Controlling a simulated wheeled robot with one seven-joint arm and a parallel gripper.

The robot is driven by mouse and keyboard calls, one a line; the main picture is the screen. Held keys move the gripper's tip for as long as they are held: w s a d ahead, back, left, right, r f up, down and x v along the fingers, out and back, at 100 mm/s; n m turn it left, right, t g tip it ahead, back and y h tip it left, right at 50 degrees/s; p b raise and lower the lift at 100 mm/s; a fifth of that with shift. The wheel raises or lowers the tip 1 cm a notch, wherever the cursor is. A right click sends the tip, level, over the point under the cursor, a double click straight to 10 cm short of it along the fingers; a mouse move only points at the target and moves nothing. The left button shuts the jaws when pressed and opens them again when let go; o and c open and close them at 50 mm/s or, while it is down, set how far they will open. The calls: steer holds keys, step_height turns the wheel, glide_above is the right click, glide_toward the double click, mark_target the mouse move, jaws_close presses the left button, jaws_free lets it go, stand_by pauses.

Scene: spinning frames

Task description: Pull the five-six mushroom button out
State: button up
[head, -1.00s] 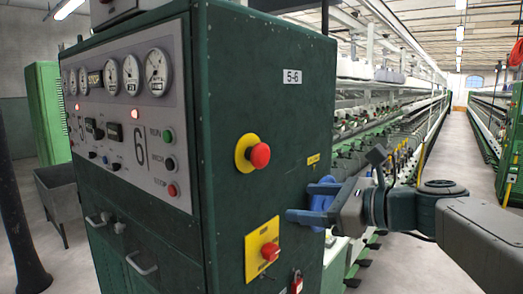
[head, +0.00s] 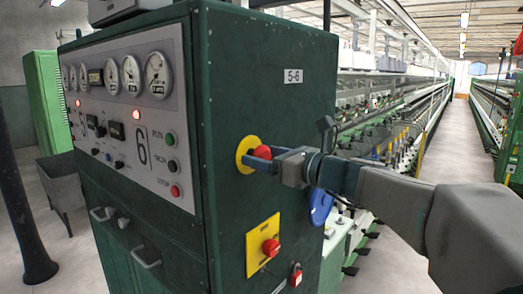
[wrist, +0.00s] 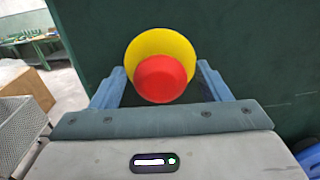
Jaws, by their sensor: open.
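My gripper (head: 260,158) is open, with one finger on each side of the red head. A gap shows between the head and each finger in the wrist view. In the head view my gripper hides part of the button.
A red knob (head: 270,247) on a yellow square plate and a red padlock (head: 296,275) are lower on the same cabinet side. Gauges and small buttons fill the grey front panel (head: 140,120). A long spinning frame (head: 400,120) runs behind my arm.

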steer(key=shift+w+a, duration=0.4)
steer(key=shift+a, duration=0.15)
steer(key=shift+d, duration=0.1)
steer(key=c, duration=1.3)
steer(key=shift+s+d+b, duration=0.3)
steer(key=shift+s+d, duration=0.1)
steer(key=shift+d, duration=0.05)
steer(key=o, duration=1.1)
steer(key=shift+o, duration=1)
steer(key=shift+d, duration=0.1)
steer(key=b+v, duration=0.3)
steer(key=v, duration=1.1)
